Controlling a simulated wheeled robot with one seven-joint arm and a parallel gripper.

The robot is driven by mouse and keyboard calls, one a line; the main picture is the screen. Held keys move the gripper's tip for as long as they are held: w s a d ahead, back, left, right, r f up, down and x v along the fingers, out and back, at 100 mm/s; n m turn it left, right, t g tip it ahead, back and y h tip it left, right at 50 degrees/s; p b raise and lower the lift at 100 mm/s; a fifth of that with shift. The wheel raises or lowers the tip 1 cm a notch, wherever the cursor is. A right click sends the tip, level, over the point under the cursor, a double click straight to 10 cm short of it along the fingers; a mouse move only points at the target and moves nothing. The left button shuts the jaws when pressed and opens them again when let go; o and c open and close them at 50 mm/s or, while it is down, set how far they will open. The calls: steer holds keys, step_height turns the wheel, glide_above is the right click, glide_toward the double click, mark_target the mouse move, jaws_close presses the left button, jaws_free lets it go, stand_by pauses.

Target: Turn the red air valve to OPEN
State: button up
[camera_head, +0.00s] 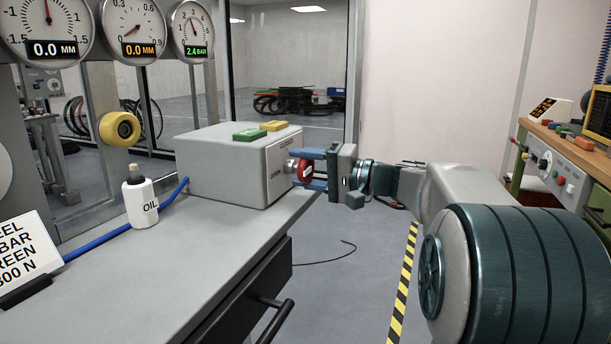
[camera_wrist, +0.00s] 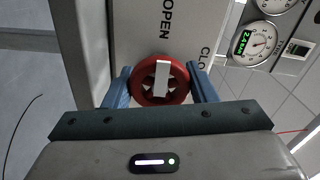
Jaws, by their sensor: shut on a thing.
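The red air valve (camera_head: 304,172) is a round handwheel on the front face of a grey box (camera_head: 225,172). The face carries the words OPEN and CLOSED, the latter partly cut off in the wrist view. In the wrist view the valve (camera_wrist: 144,94) shows a white bar across it. That bar stands upright in the picture, its upper end toward OPEN. My gripper (camera_head: 300,168) reaches in from the right and is shut on the valve's rim. Its blue fingers lie on either side of the wheel in the wrist view (camera_wrist: 162,88).
A green block (camera_head: 249,134) and a yellow block lie on the box. A white oil bottle (camera_head: 140,200) and blue hose (camera_head: 100,243) are left of it on the grey bench (camera_head: 190,285). A gauge (camera_head: 194,28) reads 2.4 BAR. A workbench stands at right.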

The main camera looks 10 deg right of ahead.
steer(key=shift+f, duration=0.1)
steer(key=o, duration=1)
steer(key=shift+c, duration=0.2)
steer(key=p+v, duration=0.3)
steer(key=v, duration=1.1)
steer(key=shift+a, duration=0.1)
